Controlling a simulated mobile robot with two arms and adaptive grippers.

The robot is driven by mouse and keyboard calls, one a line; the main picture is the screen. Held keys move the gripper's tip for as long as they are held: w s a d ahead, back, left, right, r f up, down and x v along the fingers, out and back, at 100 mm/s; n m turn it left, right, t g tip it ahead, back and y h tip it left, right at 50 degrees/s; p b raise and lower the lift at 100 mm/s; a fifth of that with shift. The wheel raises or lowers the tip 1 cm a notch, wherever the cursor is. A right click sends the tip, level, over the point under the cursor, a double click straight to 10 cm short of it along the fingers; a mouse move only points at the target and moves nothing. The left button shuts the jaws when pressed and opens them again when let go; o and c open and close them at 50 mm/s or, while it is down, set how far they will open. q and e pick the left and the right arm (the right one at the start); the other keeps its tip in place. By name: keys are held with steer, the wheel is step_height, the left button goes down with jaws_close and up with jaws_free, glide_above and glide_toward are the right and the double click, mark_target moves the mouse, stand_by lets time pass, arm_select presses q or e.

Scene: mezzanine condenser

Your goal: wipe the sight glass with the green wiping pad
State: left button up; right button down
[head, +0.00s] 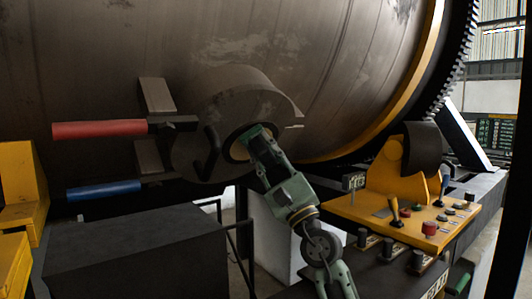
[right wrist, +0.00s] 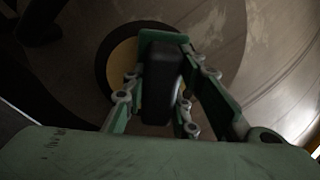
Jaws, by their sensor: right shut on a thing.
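The sight glass (head: 236,152) is a round yellowish disc in a dark ring, set in the end of a short cylinder on the big drum. It also shows in the right wrist view (right wrist: 122,62), behind the fingers. My right gripper (head: 262,150) reaches up from below and is shut on the green wiping pad (right wrist: 162,37). A dark block on the pad sits between the fingers. The pad lies in front of the sight glass and hides much of it. I cannot tell for sure whether they touch. My left gripper is not in view.
A red-handled lever (head: 98,129) and a blue-handled lever (head: 103,190) stick out left of the cylinder. A yellow control panel (head: 375,212) with knobs and small levers stands at the right. A dark box (head: 135,250) fills the lower left.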

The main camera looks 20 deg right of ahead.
steer(key=shift+s+d+f, duration=0.15)
steer(key=shift+s+f, duration=0.15)
steer(key=shift+f, duration=0.25)
steer(key=shift+v, duration=2.3)
steer(key=shift+s, duration=0.1)
steer(key=b+v, duration=0.1)
steer(key=v, duration=0.2)
steer(key=shift+r, duration=0.1)
